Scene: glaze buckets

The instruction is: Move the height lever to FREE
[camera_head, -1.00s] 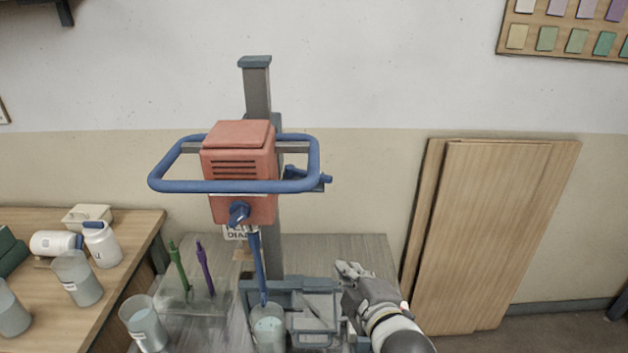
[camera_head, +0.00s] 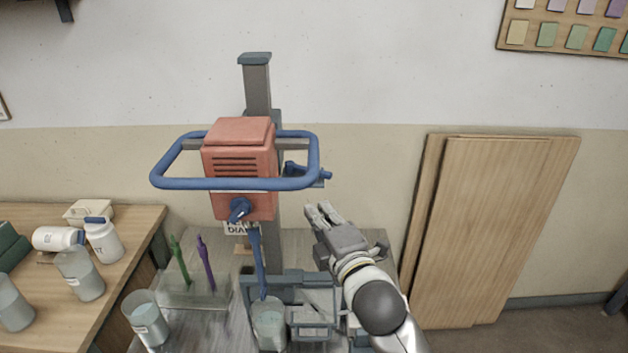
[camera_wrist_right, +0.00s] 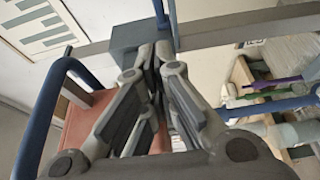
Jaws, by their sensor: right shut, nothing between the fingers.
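A blue lever (camera_head: 308,171), which looks like the height lever, sticks out to the right of the mixer's column, behind the blue handle frame (camera_head: 225,184). No FREE marking is readable near it. My right gripper (camera_head: 316,208) is shut and empty, below the lever and apart from it in the head view. In the right wrist view the gripper's fingers (camera_wrist_right: 154,52) point up the picture. The red motor housing (camera_wrist_right: 75,128) and the blue handle frame (camera_wrist_right: 45,112) show at their left. My left gripper is not in view.
The grey column (camera_head: 257,90) rises behind the red housing. A blue mixing shaft (camera_head: 258,262) hangs into a bucket (camera_head: 269,322). Green and purple tools stand in a clear holder (camera_head: 195,293). Wooden boards (camera_head: 505,230) lean on the wall at right.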

